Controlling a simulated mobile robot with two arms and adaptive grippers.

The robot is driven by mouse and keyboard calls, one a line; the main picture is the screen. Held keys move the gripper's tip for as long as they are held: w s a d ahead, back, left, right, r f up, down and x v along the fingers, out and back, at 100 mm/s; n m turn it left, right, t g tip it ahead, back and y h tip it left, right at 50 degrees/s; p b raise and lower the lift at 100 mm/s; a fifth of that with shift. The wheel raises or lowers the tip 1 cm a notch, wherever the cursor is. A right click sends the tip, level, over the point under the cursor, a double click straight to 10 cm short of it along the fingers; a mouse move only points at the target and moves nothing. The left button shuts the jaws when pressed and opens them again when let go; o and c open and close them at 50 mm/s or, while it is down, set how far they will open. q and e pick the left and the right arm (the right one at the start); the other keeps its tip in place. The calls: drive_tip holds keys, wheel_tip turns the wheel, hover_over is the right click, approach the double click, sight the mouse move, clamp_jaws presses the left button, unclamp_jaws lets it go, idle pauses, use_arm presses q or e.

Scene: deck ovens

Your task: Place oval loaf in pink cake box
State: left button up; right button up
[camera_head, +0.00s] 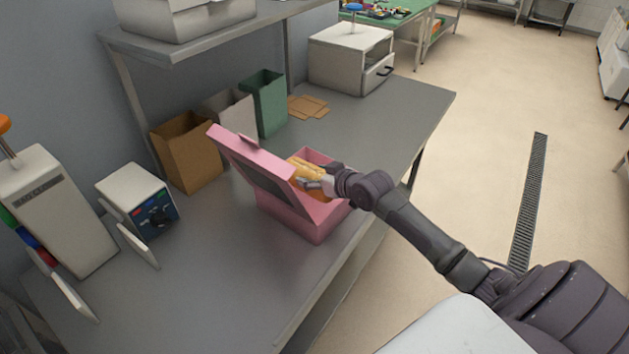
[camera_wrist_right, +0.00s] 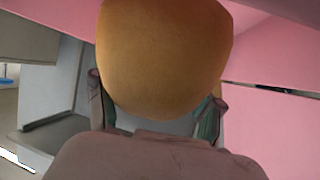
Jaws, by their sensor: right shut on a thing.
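The pink cake box (camera_head: 290,217) stands on the grey table with its lid (camera_head: 246,160) tilted open to the left. My right gripper (camera_head: 318,182) is at the box opening, shut on the oval loaf (camera_head: 305,168), a golden-brown loaf. The loaf is in or just over the opening; I cannot tell whether it touches the bottom. In the right wrist view the loaf (camera_wrist_right: 165,55) fills the upper middle between the two fingers (camera_wrist_right: 155,112), with pink box walls around it. My left gripper is not in view.
Brown, grey and green paper bags (camera_head: 264,103) stand behind the box. Flat cardboard (camera_head: 308,106) and a white drawer unit (camera_head: 350,58) are farther back. A device with a dial (camera_head: 140,200) stands at left. The table's front (camera_head: 215,290) is clear.

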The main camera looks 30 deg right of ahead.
wheel_tip(320, 180, down, 2)
drive_tip(key=shift+f, duration=0.25)
drive_tip(key=shift+f+b, duration=0.3)
drive_tip(key=shift+f, duration=0.3)
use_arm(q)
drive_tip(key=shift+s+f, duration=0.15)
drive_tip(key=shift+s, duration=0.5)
use_arm(e)
drive_tip(key=o, duration=1.3)
